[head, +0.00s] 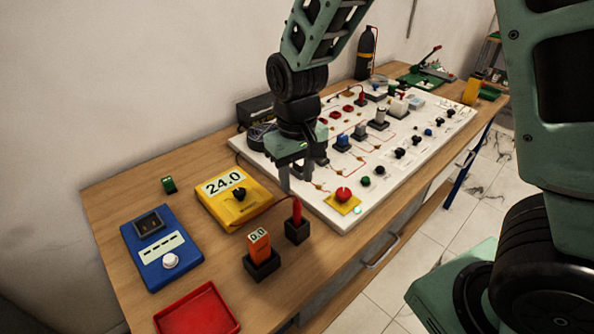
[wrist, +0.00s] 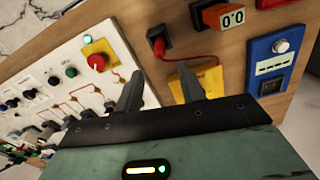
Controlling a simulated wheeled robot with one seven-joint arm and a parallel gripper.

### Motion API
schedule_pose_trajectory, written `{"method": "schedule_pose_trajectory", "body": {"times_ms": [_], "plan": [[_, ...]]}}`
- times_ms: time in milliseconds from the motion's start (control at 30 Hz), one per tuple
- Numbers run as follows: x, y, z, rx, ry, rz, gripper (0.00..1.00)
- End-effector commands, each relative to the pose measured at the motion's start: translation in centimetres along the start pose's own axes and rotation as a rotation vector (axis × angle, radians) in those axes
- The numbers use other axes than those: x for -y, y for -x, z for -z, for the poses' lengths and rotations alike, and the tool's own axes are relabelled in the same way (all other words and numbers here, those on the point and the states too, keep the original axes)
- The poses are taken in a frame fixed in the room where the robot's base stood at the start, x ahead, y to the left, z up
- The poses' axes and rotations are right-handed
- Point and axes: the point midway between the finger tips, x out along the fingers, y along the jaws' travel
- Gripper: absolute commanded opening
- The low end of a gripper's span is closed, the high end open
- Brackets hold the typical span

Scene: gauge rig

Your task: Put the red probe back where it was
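The red probe (head: 297,211) stands upright in a small black holder (head: 298,233) on the wooden bench, with a red lead running to the yellow meter (head: 210,205), which reads 24.0. In the wrist view the red probe (wrist: 158,46) and its black holder (wrist: 152,33) lie beyond the fingertips, with the yellow meter (wrist: 207,84) partly behind the right finger. My gripper (head: 297,180) is above the left end of the white board, near the probe but apart from it. In the wrist view my gripper (wrist: 160,84) has its fingers spread with nothing between them.
The white board (head: 330,205) carries a red stop button (head: 344,194), several knobs and several raised parts. An orange tester (head: 258,244) reading 0.0, a blue device (head: 161,248) and a red tray (head: 197,310) stand at the front left. Bare wood lies around the small black holder.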

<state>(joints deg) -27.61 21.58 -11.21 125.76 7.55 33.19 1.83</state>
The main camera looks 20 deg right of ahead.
Motion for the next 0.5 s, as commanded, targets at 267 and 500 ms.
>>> {"method": "schedule_pose_trajectory", "body": {"times_ms": [267,500], "plan": [[2.5,2.8,-2.6,0.001,0.071,0.039,0.39],[8.4,6.1,-13.1,-0.009,0.359,0.085,0.39]]}}
